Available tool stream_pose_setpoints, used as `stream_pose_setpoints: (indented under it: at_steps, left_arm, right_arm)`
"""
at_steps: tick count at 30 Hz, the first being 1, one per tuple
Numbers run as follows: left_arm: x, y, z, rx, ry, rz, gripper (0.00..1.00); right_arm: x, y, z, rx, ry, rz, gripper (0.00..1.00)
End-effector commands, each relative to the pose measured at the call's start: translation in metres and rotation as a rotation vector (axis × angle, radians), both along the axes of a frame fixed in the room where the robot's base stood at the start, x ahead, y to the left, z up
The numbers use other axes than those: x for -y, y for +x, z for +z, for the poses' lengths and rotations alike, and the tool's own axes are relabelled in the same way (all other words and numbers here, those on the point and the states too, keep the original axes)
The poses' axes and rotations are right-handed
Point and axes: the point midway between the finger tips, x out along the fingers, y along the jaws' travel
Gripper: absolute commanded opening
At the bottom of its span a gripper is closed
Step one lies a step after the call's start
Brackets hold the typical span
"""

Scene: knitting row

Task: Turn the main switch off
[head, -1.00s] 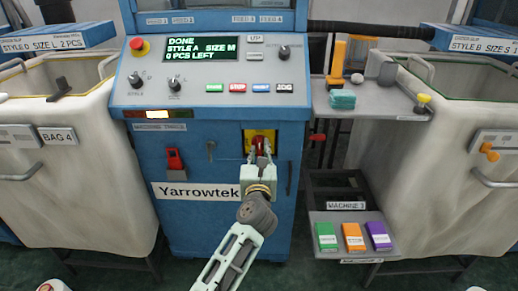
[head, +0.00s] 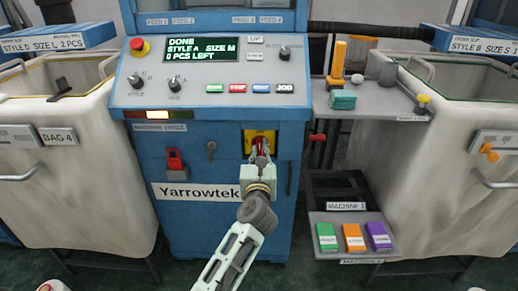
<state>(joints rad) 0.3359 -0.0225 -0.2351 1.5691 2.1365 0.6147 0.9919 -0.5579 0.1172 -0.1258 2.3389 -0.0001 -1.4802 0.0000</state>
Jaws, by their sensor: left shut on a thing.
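The main switch, a red handle (head: 260,145) on a yellow plate (head: 250,136), is on the front of the blue knitting machine (head: 220,230), below the control panel. My left gripper (head: 259,154) is in front of it, its fingers shut on the red handle. The fingers and gripper body hide part of the handle, so its exact angle is hard to tell. The machine's display (head: 202,49) reads DONE, STYLE A, SIZE M, 0 PCS LEFT. My right gripper is not in view.
A red padlock-like part (head: 175,161) and a key (head: 211,149) are left of the switch. Bag carts (head: 75,180) stand on both sides. A shelf (head: 385,103) with small items is at right.

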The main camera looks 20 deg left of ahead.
Motion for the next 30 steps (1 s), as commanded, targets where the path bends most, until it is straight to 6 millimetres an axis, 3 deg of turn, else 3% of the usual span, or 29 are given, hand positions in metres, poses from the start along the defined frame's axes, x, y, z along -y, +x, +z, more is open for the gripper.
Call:
stream_pose_setpoints:
  at_steps: [19, 24, 30]
  left_arm:
    - [0.000, 0.000, -0.001, 0.047, -0.168, 0.000, 0.00]
    - [0.000, 0.000, -0.001, 0.094, -0.327, 0.000, 0.00]
    - [0.000, 0.000, 0.000, 0.102, -0.356, -0.001, 0.00]
  right_arm:
    - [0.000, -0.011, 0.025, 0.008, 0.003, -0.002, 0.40]
    - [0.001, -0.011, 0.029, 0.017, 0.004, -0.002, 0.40]
    - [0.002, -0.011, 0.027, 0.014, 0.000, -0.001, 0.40]
